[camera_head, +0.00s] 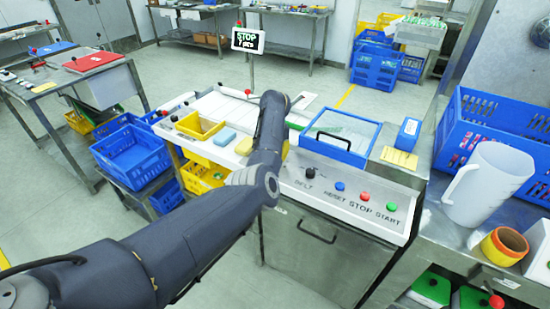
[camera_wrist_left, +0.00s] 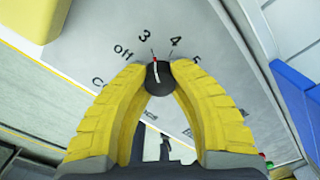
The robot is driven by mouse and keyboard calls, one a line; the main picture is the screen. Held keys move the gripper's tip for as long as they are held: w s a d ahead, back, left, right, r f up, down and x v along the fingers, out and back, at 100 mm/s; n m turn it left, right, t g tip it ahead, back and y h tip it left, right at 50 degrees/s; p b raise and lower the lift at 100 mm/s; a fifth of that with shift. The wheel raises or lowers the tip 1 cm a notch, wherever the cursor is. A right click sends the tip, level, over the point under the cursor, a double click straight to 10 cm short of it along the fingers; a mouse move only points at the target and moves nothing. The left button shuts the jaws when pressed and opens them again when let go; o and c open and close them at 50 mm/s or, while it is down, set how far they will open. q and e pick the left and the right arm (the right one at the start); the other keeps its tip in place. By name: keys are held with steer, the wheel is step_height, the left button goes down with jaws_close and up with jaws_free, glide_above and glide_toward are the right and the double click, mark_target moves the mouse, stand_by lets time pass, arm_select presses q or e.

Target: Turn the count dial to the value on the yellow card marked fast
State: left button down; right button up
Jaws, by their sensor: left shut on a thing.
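In the left wrist view, the count dial is a round black knob (camera_wrist_left: 160,78) with a white pointer line and a red mark at its tip. The pointer points up between the printed 3 and 4. My left gripper (camera_wrist_left: 160,88) has its yellow ribbed fingers shut on the knob from both sides. The digit 5 and "off" also show; other print is partly covered by the fingers. In the head view my left arm hides the dial and gripper. A yellow card (camera_head: 399,158) lies on the metal surface right of the machine; its writing is unreadable. My right gripper is not in view.
A blue-framed lid (camera_head: 341,135), blue box (camera_head: 408,131), yellow bin (camera_head: 200,126) and white jug (camera_head: 485,182) stand around.

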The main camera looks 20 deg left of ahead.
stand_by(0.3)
arm_select(q)
steer(key=c, duration=1)
jaws_free()
step_height(320, 180, up, 12)
